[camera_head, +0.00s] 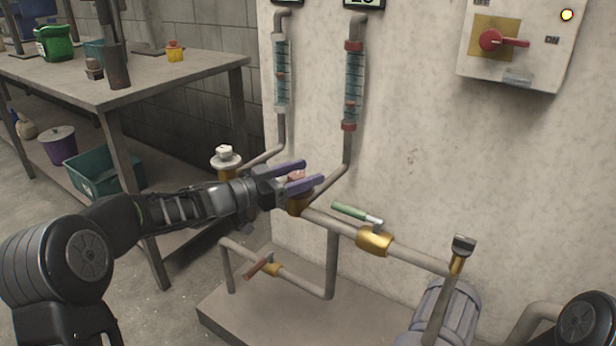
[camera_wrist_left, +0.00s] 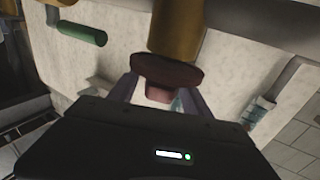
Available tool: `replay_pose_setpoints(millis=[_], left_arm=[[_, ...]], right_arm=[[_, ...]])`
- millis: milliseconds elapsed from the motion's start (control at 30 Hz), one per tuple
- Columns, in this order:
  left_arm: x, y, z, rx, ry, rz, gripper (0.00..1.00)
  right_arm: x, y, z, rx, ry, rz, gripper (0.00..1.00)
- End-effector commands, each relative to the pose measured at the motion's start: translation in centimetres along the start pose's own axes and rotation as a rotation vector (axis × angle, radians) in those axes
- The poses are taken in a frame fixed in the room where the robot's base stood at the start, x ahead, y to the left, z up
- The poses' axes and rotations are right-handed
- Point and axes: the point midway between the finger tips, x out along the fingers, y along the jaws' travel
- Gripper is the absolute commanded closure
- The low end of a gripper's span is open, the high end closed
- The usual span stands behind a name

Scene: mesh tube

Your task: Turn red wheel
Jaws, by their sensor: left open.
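The red wheel (camera_head: 297,175) is a small dull-red knob on a brass valve body (camera_head: 299,203) on the pipe in front of the wall. In the left wrist view the wheel (camera_wrist_left: 166,72) shows as a reddish-brown disc with a smaller hub below the brass body (camera_wrist_left: 177,27). My left gripper (camera_head: 300,174) is open, with its purple fingers on either side of the wheel's hub. The left wrist view shows the fingers (camera_wrist_left: 157,95) flanking the hub; I cannot tell whether they touch it. My right gripper is not in view.
A green-handled valve (camera_head: 357,216) sits on the pipe just right. A white-topped valve (camera_head: 225,157) stands to the left. A lower red-handled valve (camera_head: 258,267) is below. Two gauge tubes (camera_head: 354,85) and a red-switch panel (camera_head: 522,45) are on the wall. A workbench (camera_head: 120,92) stands at left.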

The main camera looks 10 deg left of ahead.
Motion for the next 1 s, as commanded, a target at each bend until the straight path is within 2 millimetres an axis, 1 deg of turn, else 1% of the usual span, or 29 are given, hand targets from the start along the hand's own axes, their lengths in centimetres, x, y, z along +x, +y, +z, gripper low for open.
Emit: replay_pose_setpoints(millis=[33, 133, 400, 467, 1000], left_arm=[[0.54, 0.0, 0.16, 0.0, 0.0, 0.0, 0.43], [1.17, 0.0, 0.03, -0.001, 0.001, 0.0, 0.43], [1.32, -0.01, -0.07, -0.001, 0.001, -0.001, 0.43], [1.31, -0.01, -0.06, -0.001, 0.0, -0.001, 0.47], [1.28, -0.02, -0.05, -0.001, 0.0, -0.001, 0.91]], right_arm=[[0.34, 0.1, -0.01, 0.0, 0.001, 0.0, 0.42], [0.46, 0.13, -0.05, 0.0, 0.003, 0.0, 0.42], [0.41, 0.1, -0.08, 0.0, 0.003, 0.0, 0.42], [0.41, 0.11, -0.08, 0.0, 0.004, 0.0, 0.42], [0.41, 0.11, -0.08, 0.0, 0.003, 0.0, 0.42]])
